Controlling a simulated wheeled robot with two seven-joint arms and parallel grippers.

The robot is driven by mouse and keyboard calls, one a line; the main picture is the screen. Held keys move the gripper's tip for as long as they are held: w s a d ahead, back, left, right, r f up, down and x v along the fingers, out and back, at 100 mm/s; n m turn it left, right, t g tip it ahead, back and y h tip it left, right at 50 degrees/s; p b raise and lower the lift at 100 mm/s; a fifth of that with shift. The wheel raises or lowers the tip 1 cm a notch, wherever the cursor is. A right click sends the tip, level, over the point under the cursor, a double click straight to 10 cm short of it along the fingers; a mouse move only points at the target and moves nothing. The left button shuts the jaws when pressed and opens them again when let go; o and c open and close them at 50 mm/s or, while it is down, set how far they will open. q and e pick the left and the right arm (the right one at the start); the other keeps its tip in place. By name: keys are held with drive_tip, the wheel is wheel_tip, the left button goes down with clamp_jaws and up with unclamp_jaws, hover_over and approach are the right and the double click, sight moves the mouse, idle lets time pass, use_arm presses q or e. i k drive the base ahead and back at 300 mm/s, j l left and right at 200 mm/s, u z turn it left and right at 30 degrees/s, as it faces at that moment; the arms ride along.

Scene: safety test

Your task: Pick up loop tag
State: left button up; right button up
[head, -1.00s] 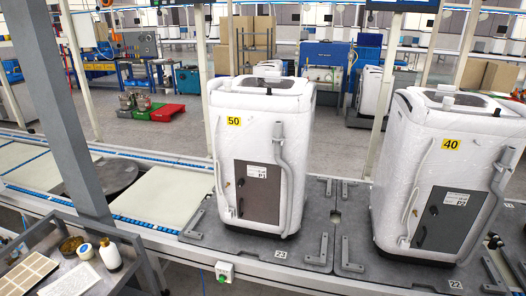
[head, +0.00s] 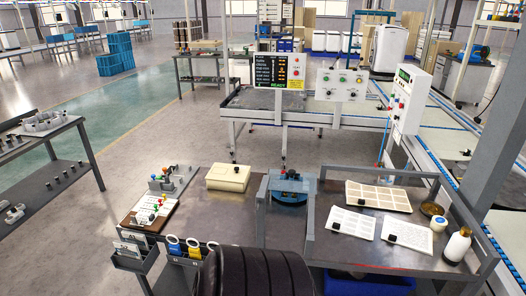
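Several small ring-topped pieces hang or stand in a row at the front left edge of the workbench (head: 240,222). One has a dark blue ring (head: 173,241); beside it is a white ring (head: 193,243) with yellow below. They look like loop tags, but they are too small to be sure, and I cannot read any writing on them. A dark ribbed rounded shape at the bottom middle covers part of the bench front. Neither of my grippers shows in the head view.
On the bench are a board with coloured knobs (head: 152,210), a beige box (head: 228,177), a blue fixture (head: 290,187) under a grey frame, white sheets (head: 352,223), a compartment tray (head: 378,196) and a white bottle (head: 457,245). A shelf cart (head: 60,150) stands left. Open floor lies between.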

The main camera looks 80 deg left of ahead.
sight(195, 252)
drive_tip(key=u, duration=2.15)
